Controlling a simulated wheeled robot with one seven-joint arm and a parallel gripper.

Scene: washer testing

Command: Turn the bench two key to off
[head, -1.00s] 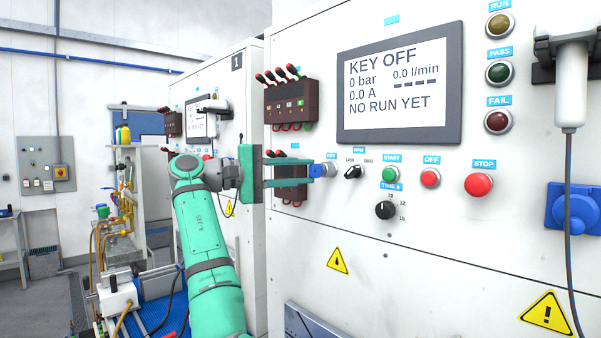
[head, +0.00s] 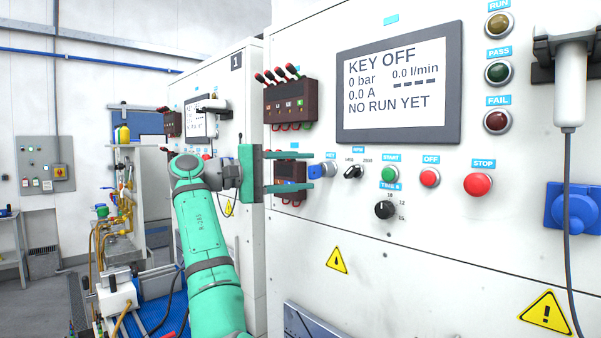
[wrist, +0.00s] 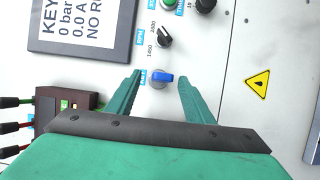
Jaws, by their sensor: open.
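The blue key (head: 322,170) sits in its switch under the KEY label on the near bench panel. In the wrist view the blue key (wrist: 160,78) lies between and just beyond the tips of my gripper (wrist: 160,80). My gripper (head: 309,170) is open, with one green finger above and one below the key's height, and nothing is held. The fingers appear apart from the key. The bench screen (head: 399,82) reads KEY OFF, 0 bar, 0.0 A and NO RUN YET.
Right of the key are the RPM selector (head: 354,172), green START button (head: 390,174), red OFF button (head: 430,177) and red STOP button (head: 478,184). A timer knob (head: 384,210) is below. Dark terminal blocks (head: 291,103) protrude at left. A bench marked 1 (head: 237,62) stands behind.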

